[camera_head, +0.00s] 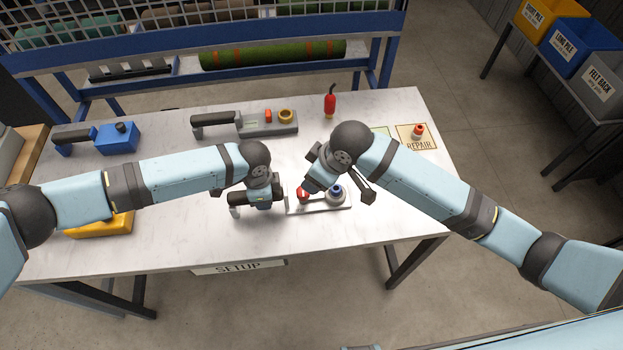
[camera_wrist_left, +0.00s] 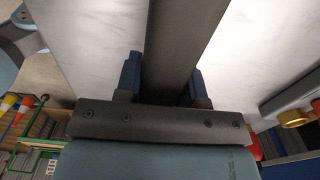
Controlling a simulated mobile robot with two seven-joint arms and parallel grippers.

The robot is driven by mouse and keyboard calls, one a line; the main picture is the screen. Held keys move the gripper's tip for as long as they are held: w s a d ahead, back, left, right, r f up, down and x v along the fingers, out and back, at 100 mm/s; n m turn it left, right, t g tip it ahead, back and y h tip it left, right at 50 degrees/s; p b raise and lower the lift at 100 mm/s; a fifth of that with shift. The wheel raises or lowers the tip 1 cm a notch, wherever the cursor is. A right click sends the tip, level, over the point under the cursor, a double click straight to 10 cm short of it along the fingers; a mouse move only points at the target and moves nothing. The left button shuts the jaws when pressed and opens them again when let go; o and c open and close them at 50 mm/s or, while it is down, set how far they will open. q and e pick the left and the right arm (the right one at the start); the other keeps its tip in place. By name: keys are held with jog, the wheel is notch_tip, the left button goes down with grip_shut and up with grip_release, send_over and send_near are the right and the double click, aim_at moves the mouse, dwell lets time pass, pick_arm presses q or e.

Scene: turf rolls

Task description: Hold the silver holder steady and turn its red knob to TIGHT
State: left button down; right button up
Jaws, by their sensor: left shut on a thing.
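The silver holder (camera_head: 322,208) lies near the front middle of the table, its black handle (camera_head: 237,199) to the left. My left gripper (camera_head: 263,204) is shut on that handle; in the left wrist view the dark handle (camera_wrist_left: 184,45) runs between the two blue fingers (camera_wrist_left: 163,78). The red knob (camera_head: 303,196) stands on the holder's plate, left of a round blue-and-grey part (camera_head: 336,193). My right gripper (camera_head: 312,184) is right above the red knob, tilted toward it. Its fingertips are small and partly hidden, so I cannot tell contact or opening. No TIGHT mark is readable.
A grey holder (camera_head: 285,127) with a brass ring lies behind, and a blue tool (camera_head: 118,138) at back left. A yellow tool (camera_head: 100,224) is partly under my left arm. A red bottle (camera_head: 330,103) and a REPAIR mat (camera_head: 430,146) are at the back right.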

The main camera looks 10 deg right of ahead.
jog(key=shift+s+d+r, duration=0.1)
jog(key=shift+d+r, duration=0.05)
jog(key=shift+r, duration=0.25)
pick_arm(q)
jog(key=c, duration=0.6)
grip_release()
jog(key=shift+c, duration=0.2)
jog(key=shift+r, duration=0.1)
